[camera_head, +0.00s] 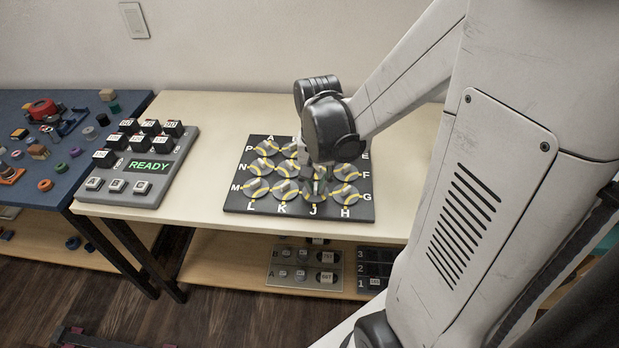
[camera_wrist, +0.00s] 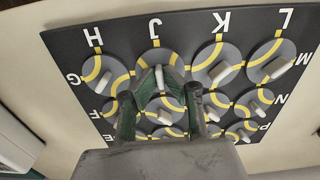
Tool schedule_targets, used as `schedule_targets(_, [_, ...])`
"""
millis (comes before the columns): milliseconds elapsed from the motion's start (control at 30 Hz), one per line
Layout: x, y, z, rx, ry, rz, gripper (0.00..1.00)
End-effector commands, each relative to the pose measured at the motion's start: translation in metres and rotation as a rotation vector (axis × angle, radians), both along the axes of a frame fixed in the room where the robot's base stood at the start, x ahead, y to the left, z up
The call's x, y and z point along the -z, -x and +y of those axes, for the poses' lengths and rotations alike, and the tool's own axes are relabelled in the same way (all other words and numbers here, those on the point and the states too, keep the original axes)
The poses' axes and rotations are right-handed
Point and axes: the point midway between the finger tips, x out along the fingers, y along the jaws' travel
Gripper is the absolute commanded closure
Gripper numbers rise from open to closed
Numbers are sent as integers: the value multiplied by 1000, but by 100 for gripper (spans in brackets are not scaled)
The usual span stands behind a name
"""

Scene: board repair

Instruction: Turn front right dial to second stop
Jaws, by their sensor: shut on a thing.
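The dial board (camera_head: 230,207) is a black square on the cream table, with rows of round grey dials carrying yellow curves and raised handles. The front right dial (camera_head: 345,195), by letters H and G, also shows in the wrist view (camera_wrist: 103,74), its light handle slanted. My gripper (camera_head: 316,187) is over the front row, one dial left of it in the head view. In the wrist view its green-tipped fingers (camera_wrist: 160,82) are closed about the upright handle of the dial at J (camera_wrist: 158,58). The arm hides some back dials in the head view.
A grey console (camera_head: 183,143) with a green READY display and several keys stands left on the table. A blue table (camera_head: 70,175) with small parts is farther left. Panels (camera_head: 305,268) lie on the shelf below. Bare tabletop (camera_head: 215,130) separates console and board.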

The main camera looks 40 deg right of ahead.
Motion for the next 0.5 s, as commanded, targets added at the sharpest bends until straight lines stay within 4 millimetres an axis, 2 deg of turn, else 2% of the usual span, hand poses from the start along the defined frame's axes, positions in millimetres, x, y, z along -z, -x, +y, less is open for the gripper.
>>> schedule_targets(500, [0, 0, 0, -468, 1, -1, 100])
